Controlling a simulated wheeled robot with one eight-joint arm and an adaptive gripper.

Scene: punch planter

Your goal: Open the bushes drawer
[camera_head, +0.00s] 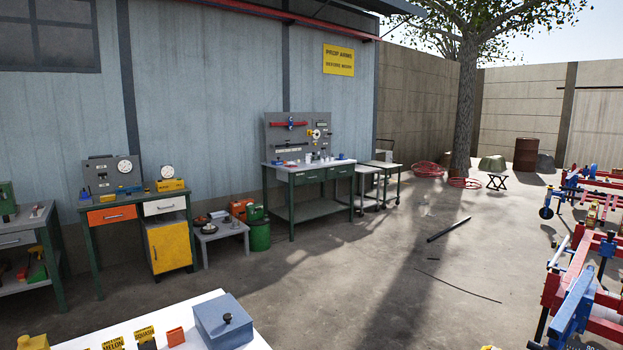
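No drawer label reading "bushes" is legible at this distance, so I cannot tell which drawer it is. A workbench on the left has an orange drawer (111,215) and a white drawer (165,206), both with handles and looking shut. The far green bench has a left green drawer (308,176) and a right green drawer (341,171), both looking shut. A grey drawer (16,240) shows in the bench at the left edge. My gripper is not in view.
A white table (258,341) with a blue-grey lidded box (223,319) stands close in front. A yellow cabinet (169,246), low grey table (222,229) and green bin (260,236) stand between benches. A black pipe (449,229) lies on open concrete. Red-and-blue frames (580,290) stand at right.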

